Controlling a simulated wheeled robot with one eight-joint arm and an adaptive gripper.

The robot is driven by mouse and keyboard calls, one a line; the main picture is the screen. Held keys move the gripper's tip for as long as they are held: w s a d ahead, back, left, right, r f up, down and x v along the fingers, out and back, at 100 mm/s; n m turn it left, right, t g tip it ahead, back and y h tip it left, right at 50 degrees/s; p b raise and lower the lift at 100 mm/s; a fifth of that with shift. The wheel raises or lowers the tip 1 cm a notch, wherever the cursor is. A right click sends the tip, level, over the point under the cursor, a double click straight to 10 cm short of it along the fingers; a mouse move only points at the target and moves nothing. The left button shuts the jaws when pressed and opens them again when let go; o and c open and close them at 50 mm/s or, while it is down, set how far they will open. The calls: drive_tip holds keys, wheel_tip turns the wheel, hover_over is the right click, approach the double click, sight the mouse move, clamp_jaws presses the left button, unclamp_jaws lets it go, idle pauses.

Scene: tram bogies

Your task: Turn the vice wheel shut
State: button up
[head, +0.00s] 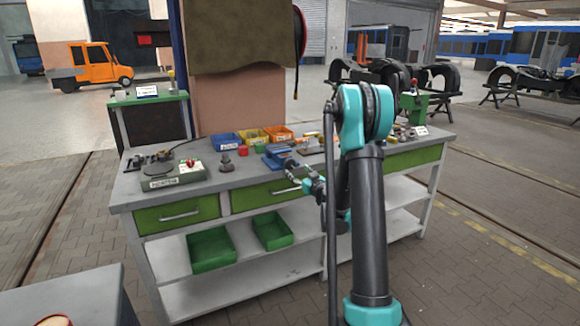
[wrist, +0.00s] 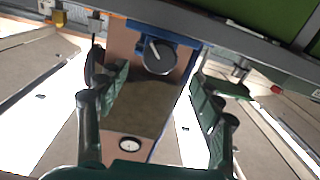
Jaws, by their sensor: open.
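The blue vice (head: 276,154) sits near the front edge of the workbench, left of my arm in the head view. In the wrist view, which looks upside down, the vice body (wrist: 178,38) is at the upper middle. Its dark round wheel (wrist: 159,58) faces the camera and carries a pale mark or handle. My gripper (head: 306,184) is just in front of the vice in the head view. In the wrist view my gripper (wrist: 158,88) has its two green fingers spread wide and empty. The wheel lies between and beyond them, with no visible contact.
The workbench (head: 130,190) holds a grey-green box (head: 174,176) at left and blue (head: 225,141), yellow and orange bins behind. Green drawers (head: 178,212) face the front. Green trays (head: 211,249) lie on the shelf below. A pillar (head: 238,108) stands behind the bench.

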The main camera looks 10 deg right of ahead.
sight(291, 165)
drive_tip(key=x, duration=0.8)
drive_tip(key=shift+w, duration=0.1)
drive_tip(key=shift+c, duration=0.6)
drive_tip(key=c, duration=1)
drive_tip(key=shift+c, duration=0.2)
drive_tip(key=shift+m, duration=0.4)
drive_tip(key=m, duration=0.5)
drive_tip(key=shift+f+m, duration=0.1)
drive_tip(key=shift+m, duration=0.3)
drive_tip(key=m, duration=0.5)
drive_tip(key=shift+m, duration=0.3)
